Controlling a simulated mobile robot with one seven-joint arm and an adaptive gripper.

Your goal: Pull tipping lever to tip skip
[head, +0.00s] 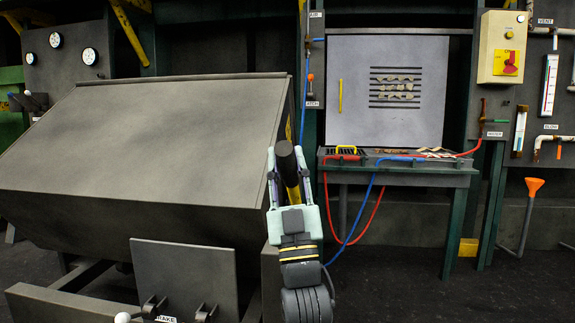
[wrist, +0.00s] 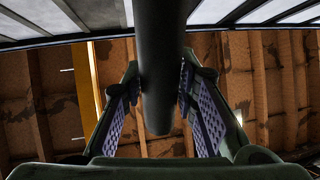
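The tipping lever (head: 292,183) has a yellow shaft and a thick dark grip, and stands beside the right end of the skip. My gripper (head: 287,160) reaches up to it from below, with one finger on each side. Its fingertips lean in and appear closed on the dark grip. In the wrist view the grip is a dark cylinder (wrist: 161,85) between the two padded fingers of my gripper (wrist: 158,80). The large grey skip (head: 150,130) fills the left, with a sloping top face. The lever's foot is hidden behind my gripper and wrist.
A grey plate (head: 185,275) and the frame beam (head: 60,305) stand low in front of the skip, by a brake label. Right of the lever is a green bench (head: 400,172) with hoses hanging down. An orange funnel (head: 534,186) stands farther right. The dark floor at lower right is clear.

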